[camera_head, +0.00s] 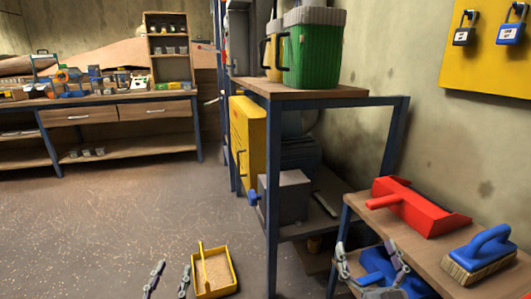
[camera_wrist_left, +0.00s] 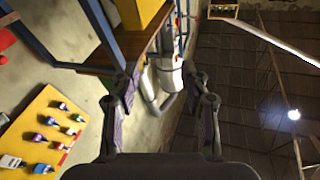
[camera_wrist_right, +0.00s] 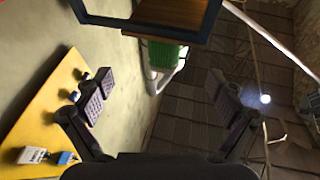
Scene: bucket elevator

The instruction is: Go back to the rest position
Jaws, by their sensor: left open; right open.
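My left gripper (camera_head: 171,276) is low in the head view, over the floor, just left of a small yellow tray (camera_head: 228,273) with grainy stuff and a scoop. Its fingers are apart and empty, as the left wrist view (camera_wrist_left: 162,90) also shows. My right gripper (camera_head: 371,260) is in front of the right-hand bench, with a blue thing (camera_head: 379,267) partly hidden behind its fingers. In the right wrist view (camera_wrist_right: 160,92) its fingers are spread wide with nothing between them.
A red dustpan (camera_head: 415,207) and a blue brush (camera_head: 482,252) lie on the bench at right, near my right gripper. A blue-framed table (camera_head: 330,95) carries a green bin (camera_head: 314,55). A yellow padlock board (camera_head: 487,55) hangs on the wall. The floor at left is open.

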